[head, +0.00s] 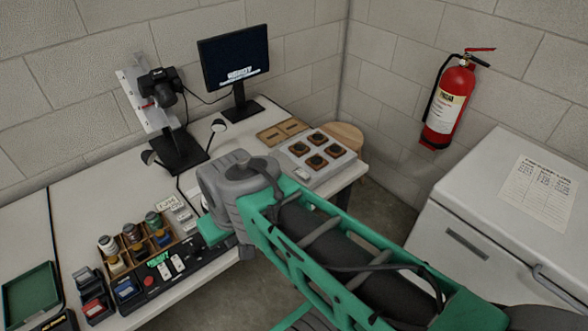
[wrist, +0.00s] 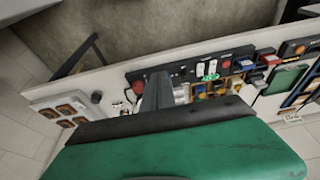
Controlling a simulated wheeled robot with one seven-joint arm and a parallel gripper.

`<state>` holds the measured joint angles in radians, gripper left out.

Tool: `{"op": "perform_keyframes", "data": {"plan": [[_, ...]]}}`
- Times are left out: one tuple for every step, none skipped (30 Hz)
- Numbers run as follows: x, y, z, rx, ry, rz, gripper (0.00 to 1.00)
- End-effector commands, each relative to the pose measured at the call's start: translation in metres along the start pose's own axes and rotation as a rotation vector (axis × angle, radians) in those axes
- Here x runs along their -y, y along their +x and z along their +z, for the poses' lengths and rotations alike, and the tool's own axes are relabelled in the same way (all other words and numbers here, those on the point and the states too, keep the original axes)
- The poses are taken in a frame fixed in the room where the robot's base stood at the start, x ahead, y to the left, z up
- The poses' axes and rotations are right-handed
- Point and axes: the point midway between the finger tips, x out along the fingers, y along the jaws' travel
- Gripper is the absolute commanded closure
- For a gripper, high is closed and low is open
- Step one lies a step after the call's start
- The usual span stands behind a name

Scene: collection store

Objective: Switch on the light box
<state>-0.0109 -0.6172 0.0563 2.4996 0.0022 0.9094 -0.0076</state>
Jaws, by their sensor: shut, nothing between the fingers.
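A flat white box (head: 318,160) with several dark brown squares on top, which looks like the light box, lies at the right end of the bench; no clear glow shows on it. It also shows at the left of the wrist view (wrist: 62,110). A black panel (head: 205,262) with pale switches (head: 172,265) and a red button (head: 149,281) lies along the front edge. My gripper (wrist: 160,80) shows as dark fingers in the wrist view, shut and empty, between the white box and the panel's switches. In the head view my arm hides the fingers. Contact cannot be told.
A wooden rack of small bottles (head: 133,250), a camera on a stand (head: 160,88) and a monitor (head: 235,60) are on the bench. A green-lined tray (head: 31,296) is at the left. A white cabinet (head: 510,210) and fire extinguisher (head: 448,103) are at the right.

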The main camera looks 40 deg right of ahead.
Motion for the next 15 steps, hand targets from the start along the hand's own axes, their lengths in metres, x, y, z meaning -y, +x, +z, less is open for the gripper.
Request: {"op": "perform_keyframes", "data": {"plan": [[0.000,0.000,0.000,0.000,0.000,0.000,1.00],[0.000,0.000,0.000,0.000,0.000,0.000,1.00],[0.000,0.000,0.000,0.000,0.000,0.000,1.00],[0.000,0.000,0.000,0.000,0.000,0.000,1.00],[0.000,0.000,0.000,0.000,0.000,0.000,1.00],[-0.001,0.002,-0.001,-0.002,0.001,-0.001,1.00],[-0.002,0.004,-0.002,-0.005,0.002,-0.003,1.00],[-0.005,0.009,-0.005,-0.010,0.003,-0.006,1.00],[-0.009,0.017,-0.011,-0.021,0.003,-0.014,1.00],[-0.013,0.025,-0.018,-0.036,0.001,-0.023,1.00],[-0.019,0.035,-0.025,-0.052,0.000,-0.034,1.00],[-0.031,0.049,-0.038,-0.083,-0.002,-0.050,1.00],[-0.043,0.060,-0.048,-0.113,-0.002,-0.064,1.00],[-0.058,0.072,-0.059,-0.147,-0.004,-0.078,1.00],[-0.081,0.086,-0.072,-0.200,-0.005,-0.095,1.00]]}}
